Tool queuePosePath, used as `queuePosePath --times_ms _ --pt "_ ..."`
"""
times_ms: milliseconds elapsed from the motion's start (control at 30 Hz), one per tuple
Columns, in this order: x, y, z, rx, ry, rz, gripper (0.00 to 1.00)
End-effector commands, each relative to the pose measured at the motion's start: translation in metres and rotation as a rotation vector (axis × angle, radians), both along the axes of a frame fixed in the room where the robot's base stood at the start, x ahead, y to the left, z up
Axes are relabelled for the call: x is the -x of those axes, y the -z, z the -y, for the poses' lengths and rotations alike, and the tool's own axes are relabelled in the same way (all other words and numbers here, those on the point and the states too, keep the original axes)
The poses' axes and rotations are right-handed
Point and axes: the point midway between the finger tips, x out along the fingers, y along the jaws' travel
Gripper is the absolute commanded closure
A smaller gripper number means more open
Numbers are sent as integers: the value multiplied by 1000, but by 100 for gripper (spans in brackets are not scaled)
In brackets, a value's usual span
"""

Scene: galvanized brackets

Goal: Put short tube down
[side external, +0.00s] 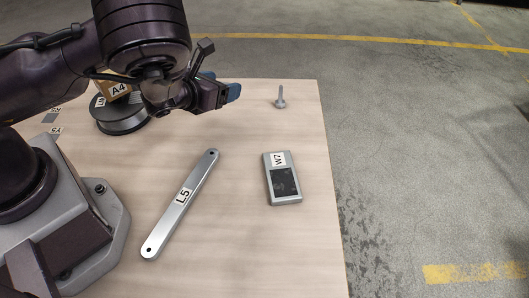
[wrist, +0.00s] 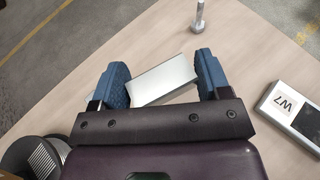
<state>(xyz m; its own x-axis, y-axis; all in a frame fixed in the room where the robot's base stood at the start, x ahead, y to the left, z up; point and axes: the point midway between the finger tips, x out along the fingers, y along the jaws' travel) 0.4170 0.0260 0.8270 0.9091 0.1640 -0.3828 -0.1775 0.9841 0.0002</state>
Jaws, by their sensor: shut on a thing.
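The short tube (wrist: 165,80) is a silver, flat-sided piece between the two blue fingertips in the wrist view. My gripper (wrist: 165,85) is shut on it, and the tube sits slanted between the pads. In the side view my gripper (side external: 232,93) is over the far part of the table, with its blue fingertips pointing right. The tube is hidden there behind the fingers and wrist. I cannot tell whether it touches the table.
On the wooden table (side external: 240,235) are a flat bar marked L5 (side external: 182,202), a grey device marked W7 (side external: 282,178) and an upright bolt (side external: 280,98). A box marked A4 (side external: 117,90) sits on a dark round thing (side external: 122,124). Clear wood lies between L5 and W7.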

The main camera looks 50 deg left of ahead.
Motion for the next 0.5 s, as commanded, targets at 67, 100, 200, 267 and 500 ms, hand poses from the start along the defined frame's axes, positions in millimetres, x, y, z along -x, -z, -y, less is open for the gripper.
queuePosePath --times_ms 67,100,200,267,500 --pt "-1 -2 9 2 18 0 54" --pt "-1 0 18 2 35 -1 54" --pt "-1 8 50 3 114 -1 54" --pt "1 14 77 4 191 0 54" --pt "29 27 203 6 634 1 54"
